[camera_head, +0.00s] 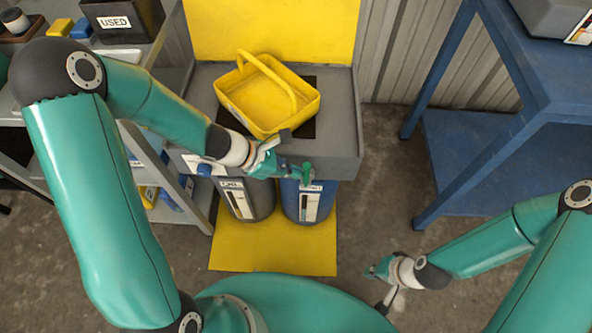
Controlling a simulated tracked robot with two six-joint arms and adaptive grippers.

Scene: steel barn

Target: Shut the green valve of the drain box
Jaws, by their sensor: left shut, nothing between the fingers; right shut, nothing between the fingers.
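The grey drain box (344,115) stands at the centre with a yellow back panel. The green valve (307,173) is on its front face at the right, above the blue drum (303,203). My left gripper (293,168) is shut and empty, in front of the box, with its fingertips at the green valve. I cannot tell whether they touch it, and the gripper partly hides the box front there. A blue valve (205,169) is on the front at the left. My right gripper (376,272) is shut and empty, low over the floor at the right, away from the box.
A yellow basket (262,95) sits on the box top. A grey drum (247,199) stands beside the blue one, with a yellow mat (270,250) in front. A blue bench (475,150) is at the right, a shelf with a "USED" bin (120,20) at the left.

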